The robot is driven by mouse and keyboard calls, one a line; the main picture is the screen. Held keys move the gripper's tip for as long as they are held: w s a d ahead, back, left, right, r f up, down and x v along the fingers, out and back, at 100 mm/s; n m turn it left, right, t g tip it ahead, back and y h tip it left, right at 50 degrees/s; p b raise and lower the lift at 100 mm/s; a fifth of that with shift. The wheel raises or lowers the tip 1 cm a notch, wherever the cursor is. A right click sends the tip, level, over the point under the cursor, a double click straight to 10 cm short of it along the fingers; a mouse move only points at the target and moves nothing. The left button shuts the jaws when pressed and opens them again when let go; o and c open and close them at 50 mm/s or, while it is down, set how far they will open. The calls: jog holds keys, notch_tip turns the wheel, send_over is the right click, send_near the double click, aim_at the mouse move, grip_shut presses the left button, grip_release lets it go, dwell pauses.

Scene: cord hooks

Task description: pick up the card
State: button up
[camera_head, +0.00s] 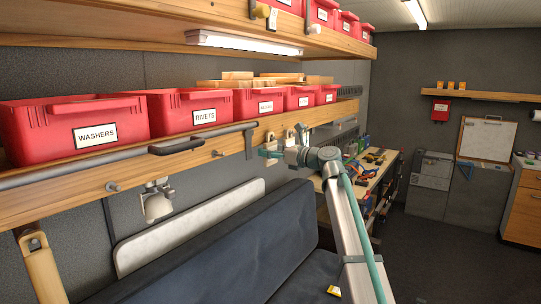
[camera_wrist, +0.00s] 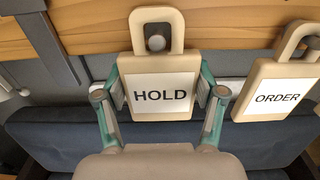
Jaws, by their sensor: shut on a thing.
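A cream card with a white label reading HOLD (camera_wrist: 160,108) is centred in the wrist view. Its loop at the top surrounds a dark round peg (camera_wrist: 156,43) on the wooden rail. My gripper (camera_wrist: 162,84) has one green finger at each side edge of this card and is shut on it. In the head view my gripper (camera_head: 276,151) is at the rail below the red bins, and it partly hides the card there. A second cream card reading ORDER (camera_wrist: 277,92) hangs tilted to the right, apart from my fingers, with its loop at another peg.
Red bins labelled WASHERS (camera_head: 70,128) and RIVETS (camera_head: 190,112) stand on the wooden shelf above. A grey rail (camera_head: 90,163) runs along the shelf front. A dark blue bench seat (camera_head: 220,245) lies below. A cluttered workbench (camera_head: 375,165) stands beyond my arm.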

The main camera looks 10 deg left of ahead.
jog(key=shift+d+r, duration=0.1)
jog(key=shift+r, duration=0.2)
jog(key=b+v, duration=0.4)
jog(key=v, duration=1.3)
jog(key=shift+s+d, duration=0.2)
jog(key=shift+d, duration=0.1)
jog(key=shift+r, duration=0.15)
